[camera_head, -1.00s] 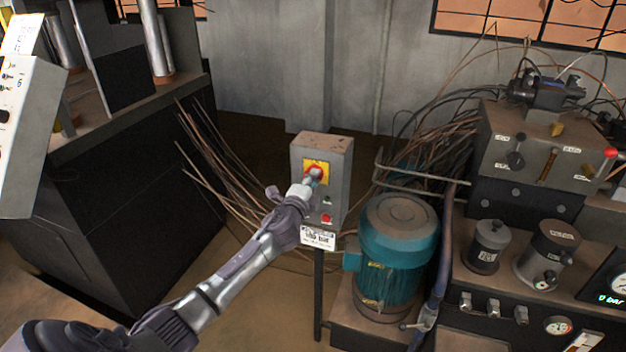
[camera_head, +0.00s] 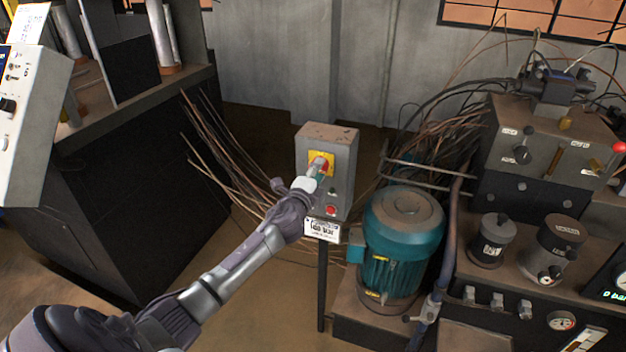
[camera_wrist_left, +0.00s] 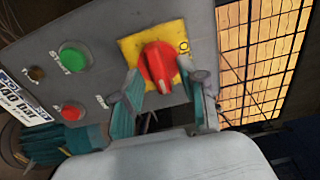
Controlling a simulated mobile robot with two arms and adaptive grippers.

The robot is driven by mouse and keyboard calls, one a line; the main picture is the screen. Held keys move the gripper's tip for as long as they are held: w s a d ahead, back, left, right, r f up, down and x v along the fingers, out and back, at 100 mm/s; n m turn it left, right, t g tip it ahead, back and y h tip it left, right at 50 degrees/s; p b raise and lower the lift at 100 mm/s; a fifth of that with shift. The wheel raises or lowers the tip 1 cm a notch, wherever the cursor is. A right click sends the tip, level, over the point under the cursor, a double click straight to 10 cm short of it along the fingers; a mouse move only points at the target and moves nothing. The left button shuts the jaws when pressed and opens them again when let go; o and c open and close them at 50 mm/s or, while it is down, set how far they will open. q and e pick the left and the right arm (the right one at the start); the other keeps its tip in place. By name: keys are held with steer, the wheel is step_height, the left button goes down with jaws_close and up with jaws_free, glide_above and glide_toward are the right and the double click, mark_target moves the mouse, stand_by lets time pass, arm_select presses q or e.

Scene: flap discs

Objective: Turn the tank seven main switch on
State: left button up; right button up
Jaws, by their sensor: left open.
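The main switch is a red rotary knob (camera_wrist_left: 158,66) on a yellow plate (camera_wrist_left: 134,46). It is on the front of a grey switch box (camera_head: 336,150) on a post. In the head view the knob (camera_head: 320,163) is partly covered by my left gripper (camera_head: 316,172). In the left wrist view my left gripper (camera_wrist_left: 163,100) is open, with a teal-padded finger on each side of the knob's lower end. I cannot tell whether either finger touches the knob. My right gripper does not show.
The box also has a green button (camera_wrist_left: 73,57), a red button (camera_wrist_left: 71,111) and a label plate (camera_head: 322,230). A teal motor (camera_head: 391,260) stands close at the right. Loose rods (camera_head: 225,165) lean behind the box at the left.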

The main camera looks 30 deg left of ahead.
arm_select(q)
steer(key=v, duration=1.1)
steer(key=shift+s, duration=0.3)
steer(key=shift+d, duration=0.15)
steer(key=s+d+f+n+g, duration=0.1)
steer(key=s+f+n+g, duration=0.2)
steer(key=f, duration=0.9)
steer(key=s+f+n+g+h, duration=0.15)
steer(key=s+f, duration=0.35)
steer(key=f, duration=0.7)
steer(key=s+d+f+n+g, duration=0.15)
steer(key=s+f+g, duration=0.25)
steer(key=f, duration=0.7)
steer(key=s+d+f+n+g+h, duration=0.1)
steer(key=s+d+f+n+g, duration=0.15)
steer(key=s+f, duration=0.65)
steer(key=s+d+f+n+g, duration=0.2)
steer(key=s+d+f, duration=0.2)
steer(key=s+f, duration=0.5)
steer(key=s+d+f+n+g, duration=0.1)
steer(key=s+d+f, duration=0.1)
steer(key=s, duration=0.7)
steer(key=s+d+f+n+g+h, duration=0.1)
steer(key=s+d, duration=0.3)
steer(key=s, duration=0.6)
steer(key=shift+d+f+g, duration=0.4)
steer(key=shift+f+g, duration=0.3)
steer(key=shift+g, duration=0.1)
steer(key=shift+w+n+h, duration=0.1)
steer(key=shift+n+h, duration=0.15)
